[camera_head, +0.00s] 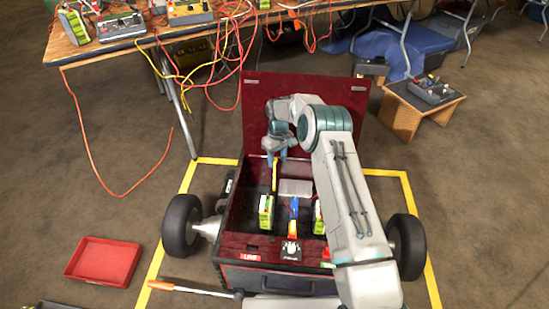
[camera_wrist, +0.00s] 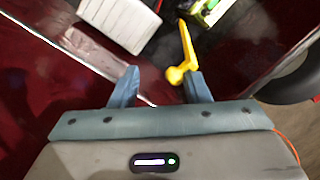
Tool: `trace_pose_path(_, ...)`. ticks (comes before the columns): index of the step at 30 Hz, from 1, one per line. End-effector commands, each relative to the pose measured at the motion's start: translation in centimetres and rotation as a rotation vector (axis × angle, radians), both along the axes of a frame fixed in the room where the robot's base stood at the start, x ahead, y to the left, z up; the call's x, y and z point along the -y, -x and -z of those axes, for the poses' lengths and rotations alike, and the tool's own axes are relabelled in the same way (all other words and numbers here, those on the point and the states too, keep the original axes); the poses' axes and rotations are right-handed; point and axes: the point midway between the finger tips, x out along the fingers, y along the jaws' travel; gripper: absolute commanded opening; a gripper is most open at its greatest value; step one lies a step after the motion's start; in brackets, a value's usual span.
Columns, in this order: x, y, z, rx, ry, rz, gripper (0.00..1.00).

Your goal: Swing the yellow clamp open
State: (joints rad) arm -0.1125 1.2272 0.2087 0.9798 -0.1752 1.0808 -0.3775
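The yellow clamp (camera_head: 275,176) is a thin bar inside the dark red box, toward its back left. In the wrist view the yellow clamp (camera_wrist: 186,45) is a slim arm with a rounded knob at its near end. My gripper (camera_head: 276,158) is over the back left of the box, pointing down. In the wrist view my gripper (camera_wrist: 160,84) has its two blue-grey fingers apart with a clear gap. The knob is at the inner side of the right fingertip; I cannot tell whether they touch. Nothing is held.
The red box (camera_head: 233,225) has a raised back panel and wheels at both sides. Inside are a pale grey block (camera_head: 295,188) and green-and-white modules (camera_head: 266,212), (camera_head: 318,217). A red tray (camera_head: 104,261) lies on the floor left. A cable-covered table (camera_head: 120,45) stands behind.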

Motion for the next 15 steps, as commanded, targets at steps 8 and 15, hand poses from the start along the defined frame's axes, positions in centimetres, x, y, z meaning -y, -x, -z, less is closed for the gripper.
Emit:
trace_pose_path(8,-0.3,0.2,0.1,-0.005,0.007,-0.009,0.37)
trace_pose_path(15,-0.7,0.2,-0.1,-0.002,0.003,-0.013,0.37)
